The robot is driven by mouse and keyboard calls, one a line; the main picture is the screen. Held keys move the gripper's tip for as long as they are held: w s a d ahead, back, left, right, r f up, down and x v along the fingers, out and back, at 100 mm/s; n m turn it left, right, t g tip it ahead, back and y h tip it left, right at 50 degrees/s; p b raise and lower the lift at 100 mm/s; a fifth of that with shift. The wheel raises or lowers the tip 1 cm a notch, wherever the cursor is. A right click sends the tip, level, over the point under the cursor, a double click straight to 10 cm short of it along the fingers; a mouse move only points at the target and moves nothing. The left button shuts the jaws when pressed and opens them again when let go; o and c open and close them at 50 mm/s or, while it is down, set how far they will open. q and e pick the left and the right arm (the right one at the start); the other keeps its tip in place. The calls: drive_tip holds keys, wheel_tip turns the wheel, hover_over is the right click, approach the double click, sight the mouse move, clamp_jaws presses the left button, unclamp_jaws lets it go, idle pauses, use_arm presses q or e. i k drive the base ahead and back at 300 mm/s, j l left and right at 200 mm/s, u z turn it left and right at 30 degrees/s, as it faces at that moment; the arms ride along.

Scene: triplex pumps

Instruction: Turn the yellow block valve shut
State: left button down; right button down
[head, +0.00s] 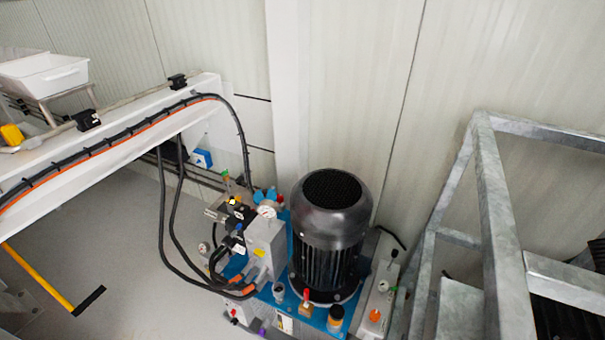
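No valve is clearly recognisable as the yellow block valve. A yellow bar (38,277) slants down at the lower left, with a black crosspiece (88,300) at its lower end. Its upper end passes out of sight under the white beam, and I cannot tell whether it is a valve lever. A small yellow part (12,134) sits on the beam at the far left edge; its kind is unclear. Neither of my grippers shows in the head view.
A black motor (331,220) stands on a blue hydraulic unit (342,317) with gauges and hoses. A white beam (120,146) carries black and orange cables at left. A white tray (45,75) is behind it. Galvanised steel framing (497,220) blocks the right. Grey floor (120,235) is open at lower left.

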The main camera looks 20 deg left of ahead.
sight(260, 252)
drive_tip(key=k+j+u, duration=0.1)
drive_tip(key=u, duration=0.35)
drive_tip(key=j+u, duration=0.35)
drive_tip(key=u, duration=0.15)
drive_tip(key=k+j, duration=0.05)
